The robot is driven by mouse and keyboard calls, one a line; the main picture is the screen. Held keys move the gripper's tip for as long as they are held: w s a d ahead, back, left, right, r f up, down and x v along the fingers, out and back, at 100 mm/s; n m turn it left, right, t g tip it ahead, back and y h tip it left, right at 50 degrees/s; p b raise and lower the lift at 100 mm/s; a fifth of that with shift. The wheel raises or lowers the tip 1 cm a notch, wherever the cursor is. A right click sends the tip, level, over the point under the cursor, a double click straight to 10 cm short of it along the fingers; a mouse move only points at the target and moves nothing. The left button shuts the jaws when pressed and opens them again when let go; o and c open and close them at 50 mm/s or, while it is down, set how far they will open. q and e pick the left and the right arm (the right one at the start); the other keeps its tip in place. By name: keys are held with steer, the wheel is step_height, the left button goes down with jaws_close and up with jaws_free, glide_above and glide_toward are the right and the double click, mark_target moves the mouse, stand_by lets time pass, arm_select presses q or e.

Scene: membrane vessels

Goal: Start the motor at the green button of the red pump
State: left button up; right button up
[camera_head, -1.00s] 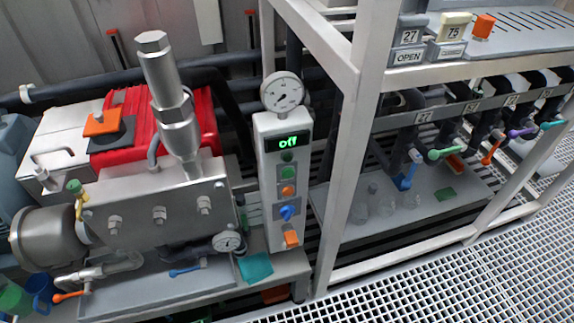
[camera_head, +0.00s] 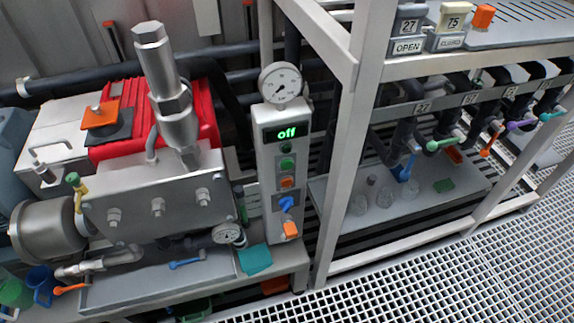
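The red pump (camera_head: 205,117) stands at the left, with a steel block (camera_head: 150,203) in front and a thick upright steel cylinder on top. To its right is a narrow light-grey control box (camera_head: 265,215) with a display (camera_head: 287,133) reading "off" in green. Neither of my grippers is in view.
A round gauge (camera_head: 281,82) tops the control box. A white frame post (camera_head: 345,150) stands close to its right. A valve rack with coloured handles and glass vessels (camera_head: 381,202) is further right. Floor grating (camera_head: 440,280) lies open at front right.

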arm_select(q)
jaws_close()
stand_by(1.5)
